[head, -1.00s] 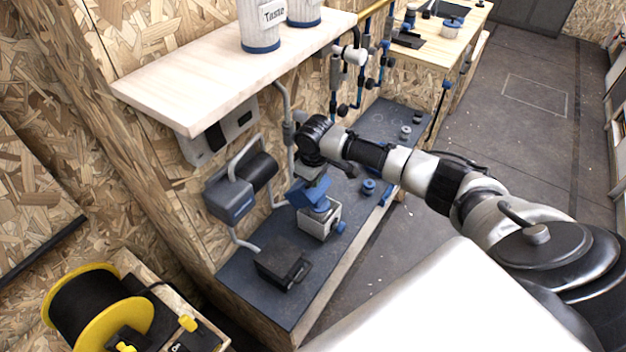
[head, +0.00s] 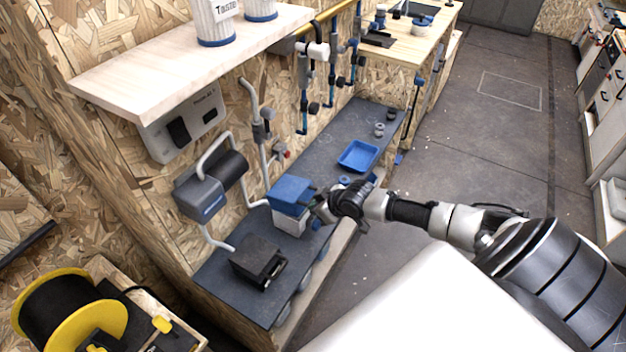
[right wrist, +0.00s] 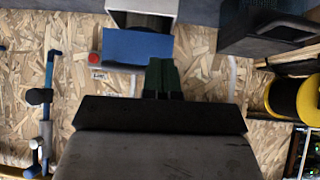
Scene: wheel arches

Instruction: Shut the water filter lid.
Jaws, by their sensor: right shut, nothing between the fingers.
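The water filter is a white box (head: 289,223) with a blue lid (head: 290,187), on the dark bench by the wall. In the right wrist view, which looks upside down, the blue lid (right wrist: 138,44) lies beyond the fingers, and a dark area shows between it and the white box (right wrist: 117,6). The lid looks raised; its exact angle is unclear. My right gripper (head: 312,205) is at the lid's right side in the head view. Its fingers (right wrist: 161,62) are shut and empty, close to a lid edge; contact cannot be told. My left gripper is not in view.
A black box (head: 256,261) stands left of the filter, and a blue tray (head: 358,156) lies to its right. A grey wall unit (head: 200,196) with pipes is behind. A wooden shelf (head: 130,80) overhangs the wall. A yellow reel (head: 100,300) stands at lower left.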

